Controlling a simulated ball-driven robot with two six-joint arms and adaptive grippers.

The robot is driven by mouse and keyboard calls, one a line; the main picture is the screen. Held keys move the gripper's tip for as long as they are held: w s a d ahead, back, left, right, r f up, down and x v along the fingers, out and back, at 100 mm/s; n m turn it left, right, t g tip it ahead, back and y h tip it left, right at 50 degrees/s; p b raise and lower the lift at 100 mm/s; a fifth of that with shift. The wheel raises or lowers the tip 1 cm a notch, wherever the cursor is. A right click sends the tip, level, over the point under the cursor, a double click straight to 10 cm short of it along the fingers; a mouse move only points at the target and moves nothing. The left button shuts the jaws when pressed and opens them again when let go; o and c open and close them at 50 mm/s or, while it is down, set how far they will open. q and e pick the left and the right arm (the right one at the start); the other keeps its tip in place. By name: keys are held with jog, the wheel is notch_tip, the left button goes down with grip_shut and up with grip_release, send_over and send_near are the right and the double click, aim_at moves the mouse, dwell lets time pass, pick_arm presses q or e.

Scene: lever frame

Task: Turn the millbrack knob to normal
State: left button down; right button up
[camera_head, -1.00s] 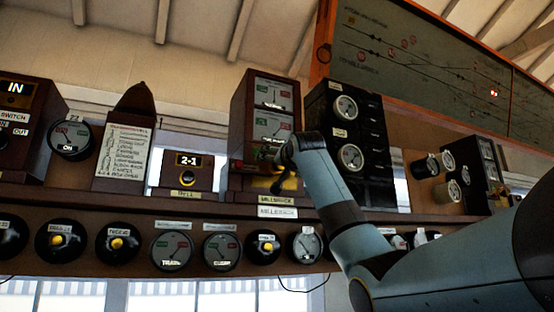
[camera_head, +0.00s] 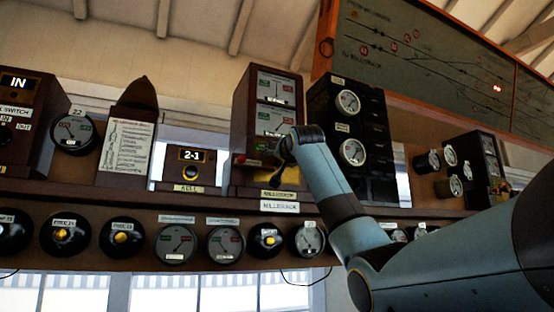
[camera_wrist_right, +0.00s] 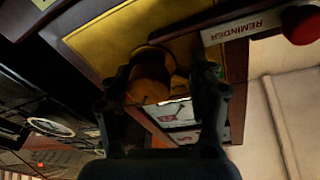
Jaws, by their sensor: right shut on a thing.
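The Millbrack instrument (camera_head: 262,85) is a tall brown wooden case with two dial faces, standing on the shelf. The knob's pointer setting cannot be read. My left gripper is not in view.
A REMINDER tag with a red end (camera_wrist_right: 302,25) sticks out close to my right gripper. A black case with two round gauges (camera_head: 350,128) stands right of the instrument. Below the shelf (camera_head: 130,200) runs a row of round dials and plungers (camera_head: 267,241).

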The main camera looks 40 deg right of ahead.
jog(key=shift+d+f, duration=0.2)
jog(key=shift+f, duration=0.1)
jog(key=n+p, duration=0.2)
jog(key=n, duration=0.1)
jog(key=shift+d+r, duration=0.1)
jog(key=shift+c, duration=0.3)
jog(key=shift+s+n+t+y+p, duration=0.1)
jog(key=shift+n+t+y+p, duration=0.2)
jog(key=shift+n, duration=0.2)
jog(key=shift+c, duration=0.4)
jog(key=shift+s+d, duration=0.1)
jog(key=shift+c, duration=0.7)
jog(key=shift+n, duration=0.3)
